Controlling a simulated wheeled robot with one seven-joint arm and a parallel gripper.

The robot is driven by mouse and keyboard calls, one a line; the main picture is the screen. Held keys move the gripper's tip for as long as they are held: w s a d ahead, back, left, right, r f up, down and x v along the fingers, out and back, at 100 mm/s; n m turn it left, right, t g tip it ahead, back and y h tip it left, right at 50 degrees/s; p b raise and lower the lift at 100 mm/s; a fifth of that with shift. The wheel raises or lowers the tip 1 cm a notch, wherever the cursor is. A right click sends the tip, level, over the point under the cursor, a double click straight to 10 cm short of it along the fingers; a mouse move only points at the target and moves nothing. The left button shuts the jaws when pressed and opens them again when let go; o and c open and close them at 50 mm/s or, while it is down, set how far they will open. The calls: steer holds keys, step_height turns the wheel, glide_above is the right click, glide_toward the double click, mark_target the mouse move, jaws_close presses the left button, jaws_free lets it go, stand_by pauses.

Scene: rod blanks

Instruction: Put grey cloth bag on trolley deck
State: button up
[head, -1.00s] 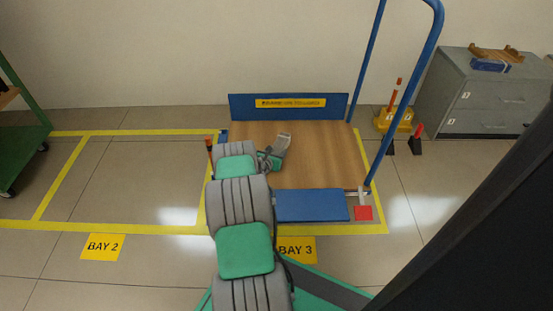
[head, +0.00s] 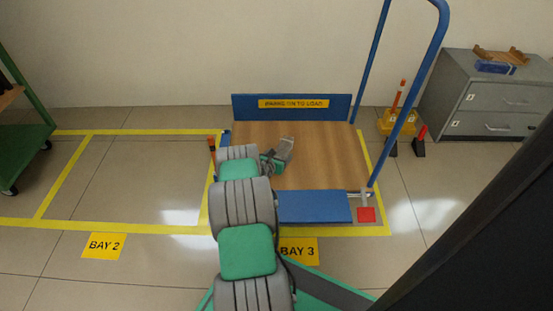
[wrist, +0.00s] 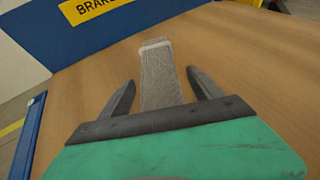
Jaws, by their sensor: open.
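The grey cloth bag (wrist: 160,78) is a narrow, pale grey woven strip in the wrist view, with its far end over the wooden trolley deck (wrist: 235,50). My gripper (wrist: 158,90) is open, one finger on each side of the bag, with gaps between fingers and cloth. In the head view the bag (head: 286,148) shows just beyond my gripper (head: 279,156), over the left middle of the deck (head: 325,165). The bag's near end is hidden by the gripper body. The bag seems to lie on the deck, but the contact is not clear.
A blue back board (head: 292,107) and a tall blue handle (head: 405,120) border the deck. A grey cabinet (head: 480,100) and a yellow-based stand (head: 397,120) are at right. A green cart (head: 25,130) is at left. Bay 2 (head: 140,180) is empty floor.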

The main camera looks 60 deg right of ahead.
steer(key=p+v, duration=0.5)
steer(key=v, duration=0.7)
steer(key=shift+w+r, duration=0.1)
steer(key=shift+r, duration=0.05)
steer(key=w+a+r+m+t+y, duration=0.1)
steer(key=w+a+r+m+y, duration=0.3)
steer(key=w+a+r+m, duration=0.75)
steer(key=w+a+r+m+t+y, duration=0.15)
steer(key=w+a+r+y, duration=0.3)
steer(key=a+r, duration=0.7)
steer(key=s+a+r+m+y, duration=0.1)
steer(key=s+a+r+m, duration=0.1)
steer(key=a, duration=0.7)
steer(key=s+a+r+m+y, duration=0.2)
steer(key=a+r, duration=0.1)
steer(key=a, duration=0.6)
steer(key=s+a+r+m+g+y, duration=0.1)
steer(key=s+a+r+m+y, duration=0.1)
steer(key=s+a, duration=1)
steer(key=shift+r+g, duration=0.35)
steer(key=shift+r, duration=0.05)
steer(key=shift+a, duration=0.15)
